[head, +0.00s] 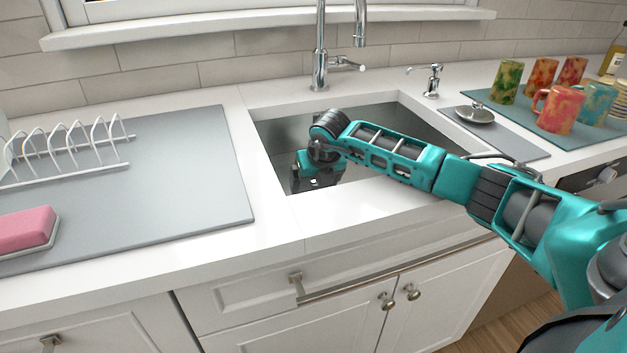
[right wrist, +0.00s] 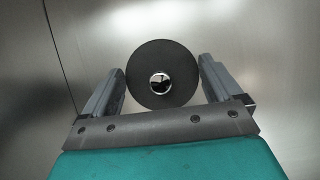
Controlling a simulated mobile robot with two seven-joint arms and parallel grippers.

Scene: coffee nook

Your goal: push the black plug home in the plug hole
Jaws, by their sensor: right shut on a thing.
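The black plug (right wrist: 150,62) shows in the right wrist view as a dark round disc with a small shiny metal knob at its centre. My right gripper (right wrist: 162,80) is shut on it, with one finger on each side of the disc. In the head view my right gripper (head: 318,184) reaches down into the steel sink (head: 283,132), and the plug is hidden there. The plug hole does not show in either view, so I cannot tell how the plug sits relative to it. My left gripper is not in view.
The chrome tap (head: 320,60) rises behind the sink. A grey mat (head: 190,185) with a wire rack (head: 70,150) and a pink sponge (head: 27,230) lies left. A soap pump (head: 432,82), a metal lid (head: 474,114) and several mugs (head: 557,108) stand right. The white front counter edge is clear.

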